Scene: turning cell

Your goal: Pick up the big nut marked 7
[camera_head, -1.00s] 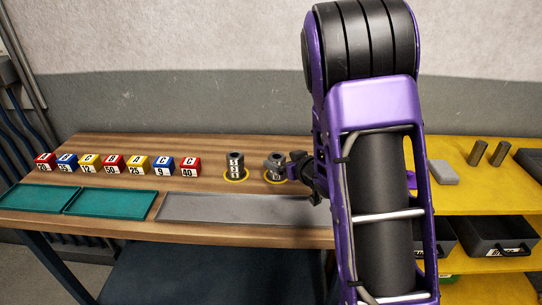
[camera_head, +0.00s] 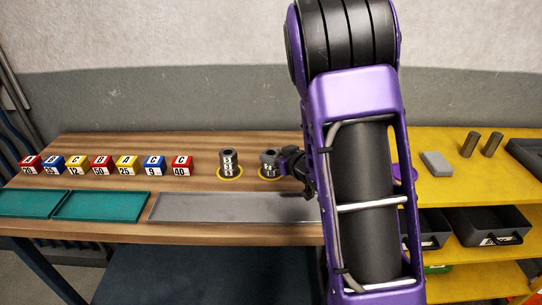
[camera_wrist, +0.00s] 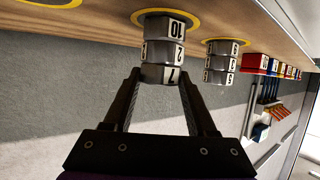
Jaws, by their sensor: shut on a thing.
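The big nut marked 7 (camera_wrist: 163,74) is grey and sits at the free end of a stack, against the nut marked 2 (camera_wrist: 163,52); the nut marked 10 (camera_wrist: 167,27) is at the stack's base. The wrist view shows the stack upside down. My gripper (camera_wrist: 160,80) has one finger on each side of the 7 nut and is shut on it. In the head view, my gripper (camera_head: 281,161) is at the top of the right-hand stack (camera_head: 268,170) and comes in from the right. The stack stands in a yellow ring on the wooden bench.
A second nut stack (camera_head: 228,163) stands just left in its own yellow ring. A row of coloured lettered blocks (camera_head: 126,165) is further left. A grey tray (camera_head: 230,208) and teal trays (camera_head: 100,206) lie in front. A yellow shelf unit (camera_head: 445,190) stands right.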

